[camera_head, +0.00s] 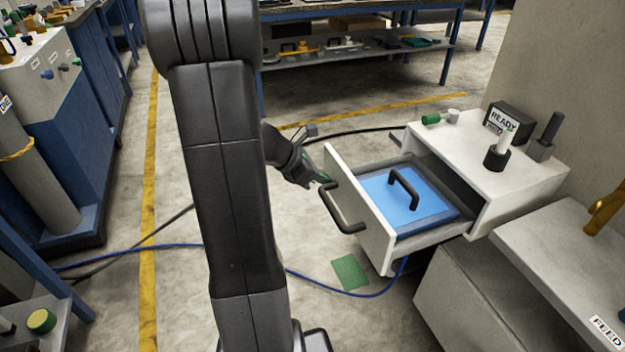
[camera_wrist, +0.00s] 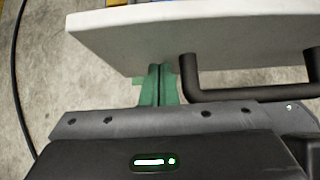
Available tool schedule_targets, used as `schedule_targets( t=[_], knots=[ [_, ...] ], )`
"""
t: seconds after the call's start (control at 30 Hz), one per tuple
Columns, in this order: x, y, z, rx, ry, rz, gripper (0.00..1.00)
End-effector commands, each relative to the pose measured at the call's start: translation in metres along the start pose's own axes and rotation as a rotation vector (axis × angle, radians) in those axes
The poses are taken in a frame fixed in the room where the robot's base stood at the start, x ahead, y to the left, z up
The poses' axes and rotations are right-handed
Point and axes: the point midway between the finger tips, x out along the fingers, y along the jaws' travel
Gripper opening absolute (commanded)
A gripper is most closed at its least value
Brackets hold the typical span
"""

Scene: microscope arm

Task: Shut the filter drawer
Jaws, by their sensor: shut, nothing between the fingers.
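The filter drawer (camera_head: 360,227) is pulled well out of its white housing (camera_head: 530,185). It has a white front panel with a dark bar handle (camera_head: 343,208). A blue block (camera_head: 405,203) with a black handle on top lies inside the drawer. My gripper (camera_head: 322,179) is at the left end of the drawer front, near the handle. In the wrist view its green fingertips (camera_wrist: 160,75) are together and empty, at the lower edge of the white front panel (camera_wrist: 200,35), just left of the handle (camera_wrist: 240,93). I cannot tell whether they touch the panel.
A READY sign (camera_head: 507,122) and dark and white knobs stand on the housing. A white FEED bench (camera_head: 575,255) is at lower right. A blue cable (camera_head: 340,292) and a green floor patch (camera_head: 350,272) lie below the drawer. A blue workbench (camera_head: 75,120) is at left.

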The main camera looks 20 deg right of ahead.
Motion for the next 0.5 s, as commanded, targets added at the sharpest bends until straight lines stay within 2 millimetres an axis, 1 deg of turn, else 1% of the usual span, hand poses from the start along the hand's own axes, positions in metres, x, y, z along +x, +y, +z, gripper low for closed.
schedule_targets(
  t=[0.03,0.17,0.5],
  knots=[
    [0.009,-0.001,0.008,0.006,-0.001,-0.005,0.0],
    [0.032,-0.002,0.031,0.007,-0.001,-0.006,0.0],
    [0.097,-0.002,0.098,0.006,0.0,-0.006,0.0]
  ],
)
